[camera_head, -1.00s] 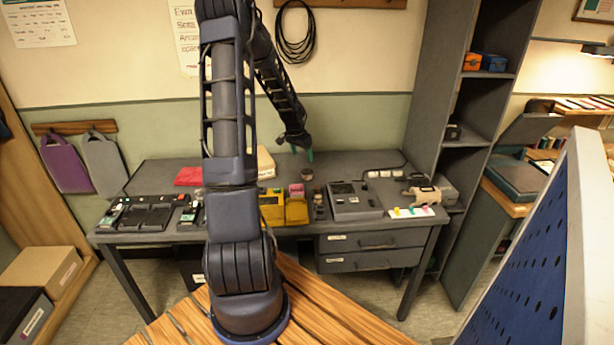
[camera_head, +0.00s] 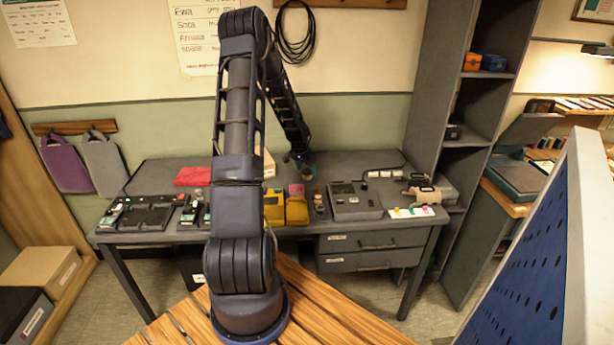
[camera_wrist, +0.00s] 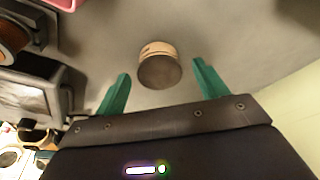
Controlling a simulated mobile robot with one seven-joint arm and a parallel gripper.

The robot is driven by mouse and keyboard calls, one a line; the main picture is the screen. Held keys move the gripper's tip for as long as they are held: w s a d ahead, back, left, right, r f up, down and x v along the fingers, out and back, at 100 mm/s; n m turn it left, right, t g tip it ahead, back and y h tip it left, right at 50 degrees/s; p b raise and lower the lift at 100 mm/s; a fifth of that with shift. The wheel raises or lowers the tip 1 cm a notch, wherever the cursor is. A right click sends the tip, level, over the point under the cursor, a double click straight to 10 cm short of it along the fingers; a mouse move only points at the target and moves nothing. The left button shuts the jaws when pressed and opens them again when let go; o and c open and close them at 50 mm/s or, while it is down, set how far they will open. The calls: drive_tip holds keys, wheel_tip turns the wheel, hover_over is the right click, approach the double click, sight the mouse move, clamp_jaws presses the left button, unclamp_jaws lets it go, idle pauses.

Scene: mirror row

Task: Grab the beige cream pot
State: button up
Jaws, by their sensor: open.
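The cream pot is a small round pot with a brown top and a beige side. It stands on the grey desk in the wrist view (camera_wrist: 158,66). In the head view the pot (camera_head: 308,174) is small and partly covered by my gripper. My gripper (camera_wrist: 161,74) is open, with one green finger to the left and one to the right of the pot in the wrist view. The pot shows between and slightly beyond the fingertips, with a gap on each side. Nothing is held. I cannot tell the exact height of the fingers above the desk.
Desk around the pot is bare.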

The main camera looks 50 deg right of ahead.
drive_tip(key=shift+d+f, duration=0.2)
drive_tip(key=shift+f, duration=0.35)
drive_tip(key=c, duration=1)
